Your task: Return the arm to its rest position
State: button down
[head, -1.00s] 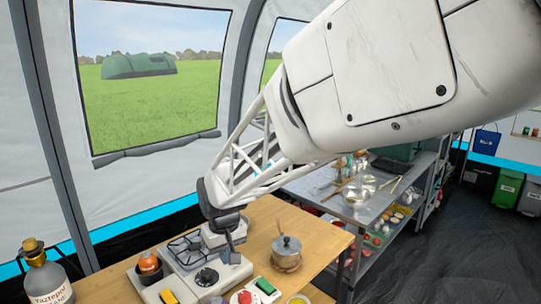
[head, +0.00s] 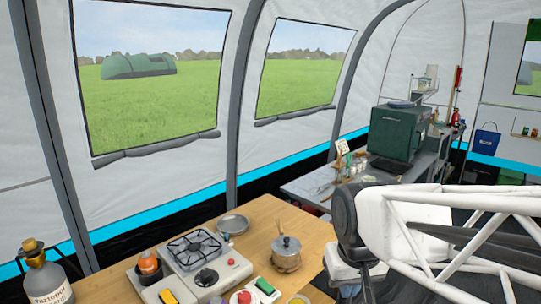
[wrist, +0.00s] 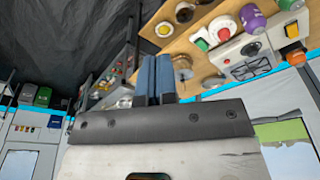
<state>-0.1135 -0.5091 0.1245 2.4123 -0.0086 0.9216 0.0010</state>
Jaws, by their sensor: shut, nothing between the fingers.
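My gripper (wrist: 153,78) shows in the wrist view with its two blue-grey fingers together and nothing between them. It is clear of the table and touches nothing that I can see. In the head view my white truss arm spans the lower right, to the right of the wooden table (head: 262,217). I cannot make out the fingertips there.
A metal bench (head: 303,187) with a green box (head: 398,132) stands behind my arm. Bins (wrist: 42,96) are farther off.

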jog(key=s+d+m, duration=0.1)
jog(key=s+d, duration=0.3)
jog(key=s, duration=0.3)
jog(key=shift+d+f+m, duration=0.25)
jog(key=shift+f+m, duration=0.05)
